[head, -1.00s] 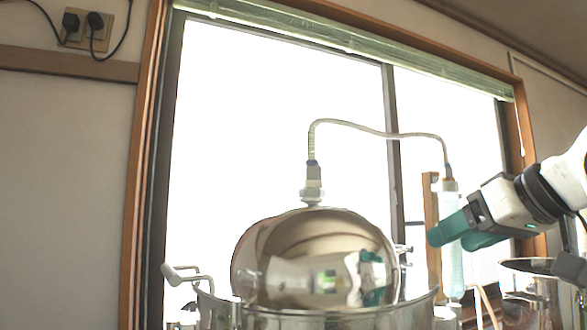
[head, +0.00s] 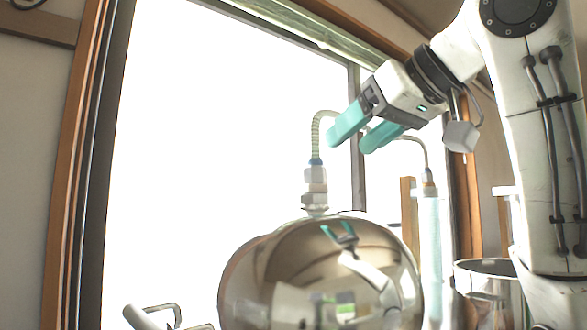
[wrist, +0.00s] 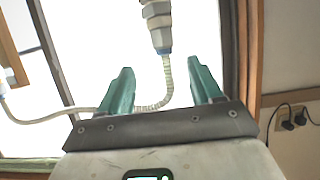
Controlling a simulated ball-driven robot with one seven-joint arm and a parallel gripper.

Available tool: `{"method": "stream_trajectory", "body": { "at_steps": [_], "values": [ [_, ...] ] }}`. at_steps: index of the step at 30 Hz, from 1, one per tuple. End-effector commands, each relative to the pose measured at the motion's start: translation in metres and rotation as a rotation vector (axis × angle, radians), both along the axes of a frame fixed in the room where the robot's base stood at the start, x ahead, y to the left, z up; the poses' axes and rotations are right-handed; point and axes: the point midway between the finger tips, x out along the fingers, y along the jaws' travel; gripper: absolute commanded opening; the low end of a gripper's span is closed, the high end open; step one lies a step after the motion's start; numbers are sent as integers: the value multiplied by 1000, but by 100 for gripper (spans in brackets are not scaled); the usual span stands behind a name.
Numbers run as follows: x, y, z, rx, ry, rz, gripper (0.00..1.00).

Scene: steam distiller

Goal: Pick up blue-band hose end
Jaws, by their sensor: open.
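The pale ribbed hose (head: 316,135) rises from a white and metal fitting (head: 315,180) on top of the shiny dome. A blue band (head: 316,161) marks its end at that fitting; the band also shows in the wrist view (wrist: 164,50). The hose arches right, partly hidden behind my gripper, to a second end (head: 428,172) on the clear condenser tube. My gripper (head: 352,141) is open, its teal fingers pointing down-left, above and right of the blue band. In the wrist view, the hose bend shows between the open fingers (wrist: 160,75), with no visible grip on it.
The large reflective dome (head: 320,275) lies below my gripper. The condenser tube (head: 431,235) stands to the right beside a wooden post (head: 408,215). A metal pot (head: 488,285) is at lower right. A bright window (head: 220,130) stands behind.

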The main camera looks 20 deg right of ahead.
Motion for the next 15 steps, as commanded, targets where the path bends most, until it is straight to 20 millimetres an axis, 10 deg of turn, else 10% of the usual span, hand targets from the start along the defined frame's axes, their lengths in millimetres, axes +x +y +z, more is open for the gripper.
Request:
{"method": "stream_trajectory", "body": {
  "at_steps": [15],
  "values": [
    [50,17,-21,-1,3,1,65]
  ]
}}
